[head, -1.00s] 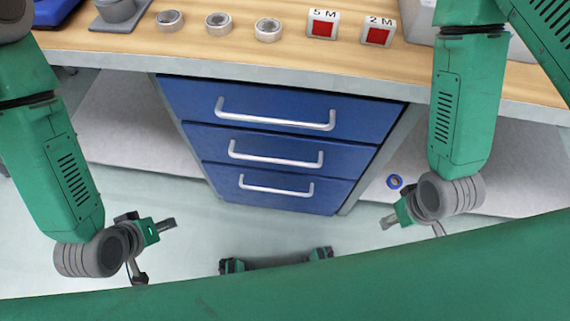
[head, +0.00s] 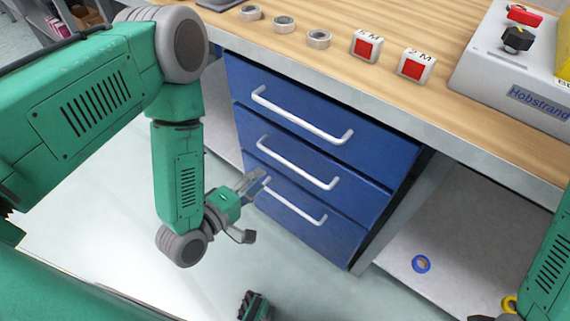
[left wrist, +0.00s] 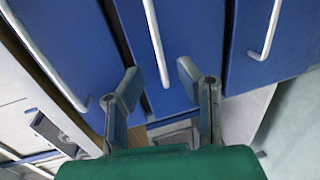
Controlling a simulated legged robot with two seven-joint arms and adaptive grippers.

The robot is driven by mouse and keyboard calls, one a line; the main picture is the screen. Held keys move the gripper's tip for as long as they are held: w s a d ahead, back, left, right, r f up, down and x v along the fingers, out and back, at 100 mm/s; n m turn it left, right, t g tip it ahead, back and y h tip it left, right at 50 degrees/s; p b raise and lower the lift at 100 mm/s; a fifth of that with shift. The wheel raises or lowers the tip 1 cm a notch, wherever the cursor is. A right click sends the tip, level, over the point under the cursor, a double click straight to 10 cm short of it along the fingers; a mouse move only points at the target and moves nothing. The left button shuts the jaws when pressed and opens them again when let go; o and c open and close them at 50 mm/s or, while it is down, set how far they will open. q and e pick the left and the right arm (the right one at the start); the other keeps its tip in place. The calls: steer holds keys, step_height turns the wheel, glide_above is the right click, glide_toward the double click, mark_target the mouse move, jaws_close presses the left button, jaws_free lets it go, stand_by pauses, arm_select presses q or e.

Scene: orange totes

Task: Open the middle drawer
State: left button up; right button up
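A blue unit of three drawers stands under the workbench, and all three fronts look shut. The middle drawer (head: 350,187) has a white bar handle (head: 297,163), which also shows in the left wrist view (left wrist: 156,42). My left gripper (head: 260,182) is in front of the drawers' left side, by the left ends of the middle and lower handles. In the left wrist view its two fingers (left wrist: 159,77) are spread and empty. The middle handle runs in line with the gap between them, and its near end is just ahead of the fingertips.
The top handle (head: 300,117) and bottom handle (head: 290,201) lie close to the middle one. The wooden bench top (head: 440,110) overhangs the drawers. A blue ring (head: 421,264) and a yellow ring (head: 508,304) lie right of the unit. Floor in front is free.

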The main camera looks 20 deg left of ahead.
mark_target(287, 161)
arm_select(q)
steer(key=b+x, duration=0.1)
steer(key=x, duration=0.3)
steer(key=d+b+x, duration=0.1)
steer(key=x, duration=0.4)
steer(key=shift+d+r, duration=0.15)
steer(key=shift+d, duration=0.15)
steer(key=shift+w+a, duration=0.3)
steer(key=shift+a, duration=0.15)
steer(key=shift+d, duration=0.35)
jaws_close()
steer(key=shift+d, duration=0.15)
arm_select(e)
steer(key=f, duration=0.1)
steer(key=d+f, duration=0.1)
steer(key=shift+f, duration=0.35)
